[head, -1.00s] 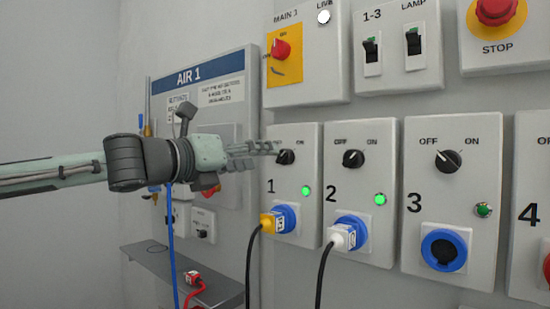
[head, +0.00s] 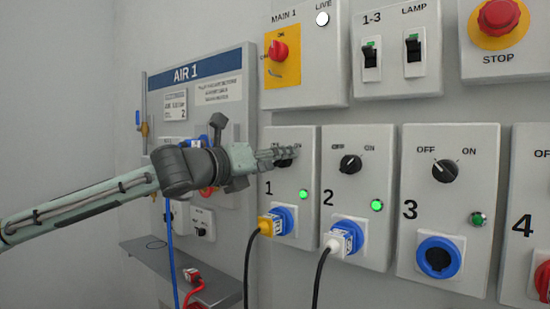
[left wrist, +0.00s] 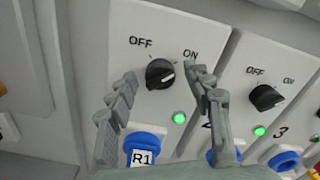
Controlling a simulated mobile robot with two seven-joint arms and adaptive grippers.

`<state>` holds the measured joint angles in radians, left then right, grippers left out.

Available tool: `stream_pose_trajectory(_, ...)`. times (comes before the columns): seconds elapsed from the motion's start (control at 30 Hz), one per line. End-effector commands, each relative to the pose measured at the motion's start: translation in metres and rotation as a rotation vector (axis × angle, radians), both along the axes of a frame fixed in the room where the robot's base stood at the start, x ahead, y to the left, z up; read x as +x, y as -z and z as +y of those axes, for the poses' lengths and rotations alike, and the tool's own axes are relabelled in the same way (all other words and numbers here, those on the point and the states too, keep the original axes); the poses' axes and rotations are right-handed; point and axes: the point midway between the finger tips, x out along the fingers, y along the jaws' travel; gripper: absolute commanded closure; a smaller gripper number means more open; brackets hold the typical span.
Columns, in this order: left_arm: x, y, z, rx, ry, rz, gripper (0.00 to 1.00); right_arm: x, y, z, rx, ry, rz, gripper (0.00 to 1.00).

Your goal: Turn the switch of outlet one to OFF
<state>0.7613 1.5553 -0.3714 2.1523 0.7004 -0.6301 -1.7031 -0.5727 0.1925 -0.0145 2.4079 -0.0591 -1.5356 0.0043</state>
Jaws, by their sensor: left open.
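Outlet one's panel (head: 310,190) has a black rotary switch (head: 284,163), partly hidden by my fingers in the head view. In the left wrist view this switch (left wrist: 160,74) shows clearly, its white mark pointing up and right toward ON. Its green lamp (head: 303,194) is lit. My left gripper (head: 292,152) is open in front of the switch. In the left wrist view its two fingers (left wrist: 160,85) stand on either side of the switch; contact cannot be told. My right gripper is not in view.
Outlet two's switch (head: 350,164) and panel are close on the right, with a lit green lamp and a white plug (head: 337,241). Outlet three's panel (head: 450,215) is beyond. The MAIN 1 box (head: 335,75) is just above. A grey shelf (head: 165,262) is below left.

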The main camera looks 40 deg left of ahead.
Motion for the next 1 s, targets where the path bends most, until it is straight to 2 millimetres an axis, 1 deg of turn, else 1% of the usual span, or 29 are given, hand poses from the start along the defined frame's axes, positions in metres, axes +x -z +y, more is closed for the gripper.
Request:
stream_pose_trajectory(0.17,0.0,0.0003,0.0001,0.0,0.0,0.0,0.49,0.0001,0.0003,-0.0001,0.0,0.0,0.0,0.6)
stream_pose_trajectory(0.2,0.0,0.0002,0.0001,0.0,0.0,0.0,0.52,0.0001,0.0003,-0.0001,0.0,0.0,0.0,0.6)
stream_pose_trajectory(0.57,-0.0001,0.0002,0.0,0.0,0.0,0.0,0.96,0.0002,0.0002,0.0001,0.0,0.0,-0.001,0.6)
stream_pose_trajectory(0.83,-0.0001,0.0002,0.0,-0.026,0.0,0.003,0.97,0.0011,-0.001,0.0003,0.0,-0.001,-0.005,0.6)
stream_pose_trajectory(1.0,0.0,0.0005,-0.0002,-0.099,0.001,0.011,0.97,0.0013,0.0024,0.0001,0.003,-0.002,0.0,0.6)
